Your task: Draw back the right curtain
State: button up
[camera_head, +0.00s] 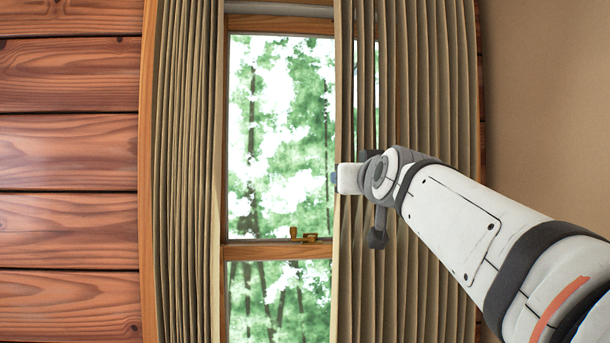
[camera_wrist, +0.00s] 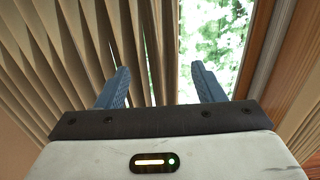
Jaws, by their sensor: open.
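The right curtain (camera_head: 430,110) is a beige pleated cloth hanging over the right part of the window. A narrow gap in its folds shows glass near its left edge. My gripper (camera_head: 335,179) is at that left edge, at about mid-height of the view; its fingers barely show there. In the wrist view my gripper (camera_wrist: 160,70) has two blue fingers apart with nothing clamped. The curtain's edge strip (camera_wrist: 168,45) appears between the fingers, with the remaining folds to the left. Whether either finger touches the cloth cannot be told.
The left curtain (camera_head: 185,170) hangs bunched at the window's left side. The window (camera_head: 280,130) shows trees and has a wooden crossbar with a brass latch (camera_head: 308,238). Log wall (camera_head: 65,150) lies left, plain tan wall (camera_head: 545,100) right.

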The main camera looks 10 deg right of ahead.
jog(key=w+p, duration=0.2)
jog(key=w, duration=0.5)
jog(key=shift+w, duration=0.25)
jog(key=shift+f, duration=0.1)
grip_shut()
